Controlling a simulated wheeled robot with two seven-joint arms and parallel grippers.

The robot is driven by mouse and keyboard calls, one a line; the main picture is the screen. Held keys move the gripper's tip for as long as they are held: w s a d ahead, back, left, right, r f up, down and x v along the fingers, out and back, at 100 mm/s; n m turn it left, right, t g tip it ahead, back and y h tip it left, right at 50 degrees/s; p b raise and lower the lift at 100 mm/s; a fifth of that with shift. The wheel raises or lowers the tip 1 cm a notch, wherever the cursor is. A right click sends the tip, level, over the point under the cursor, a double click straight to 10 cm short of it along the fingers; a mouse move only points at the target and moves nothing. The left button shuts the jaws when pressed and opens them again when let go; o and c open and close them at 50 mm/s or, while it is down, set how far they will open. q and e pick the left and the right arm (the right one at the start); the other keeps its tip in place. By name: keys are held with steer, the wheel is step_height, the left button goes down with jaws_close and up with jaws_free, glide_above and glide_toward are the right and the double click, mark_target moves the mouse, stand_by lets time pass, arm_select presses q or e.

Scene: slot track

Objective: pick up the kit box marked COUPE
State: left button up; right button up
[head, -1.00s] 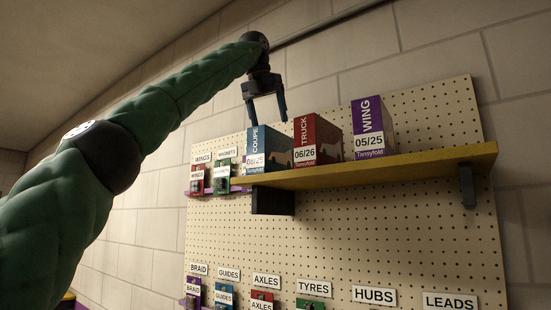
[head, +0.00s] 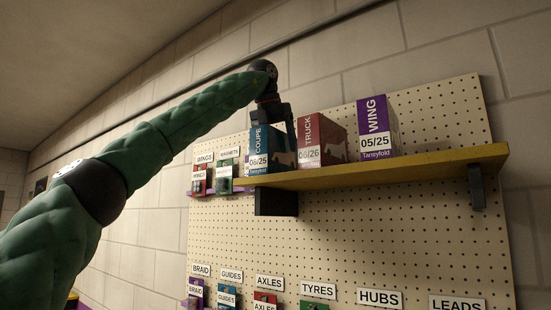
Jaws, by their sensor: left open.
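The kit box marked COUPE (head: 259,158) is blue with a white label reading 06/25. It stands upright at the left end of the yellow shelf (head: 400,168). My left gripper (head: 272,128) is open and lowered over the COUPE box. One finger shows in the narrow space between the COUPE box and the red TRUCK box; the other finger is hard to make out near the box's left side. I cannot tell whether the fingers touch the box. My right gripper is not in view.
The red TRUCK box (head: 309,157) stands close to the right of the COUPE box. The purple WING box (head: 376,142) is farther right. A pegboard (head: 350,230) backs the shelf, with small labelled packs (head: 224,178) hanging at left and below.

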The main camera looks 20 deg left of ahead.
arm_select(q)
steer(key=shift+s+r, duration=0.1)
steer(key=shift+s, duration=0.1)
steer(key=shift+s+d+r, duration=0.1)
steer(key=shift+s, duration=0.25)
steer(key=shift+w+f, duration=0.3)
steer(key=shift+w, duration=0.05)
steer(key=shift+s, duration=0.1)
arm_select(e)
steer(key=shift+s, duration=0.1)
arm_select(q)
steer(key=shift+s+r, duration=0.1)
steer(key=shift+s, duration=0.05)
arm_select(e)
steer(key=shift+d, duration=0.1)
arm_select(q)
steer(key=shift+c, duration=0.9)
steer(key=c, duration=1.1)
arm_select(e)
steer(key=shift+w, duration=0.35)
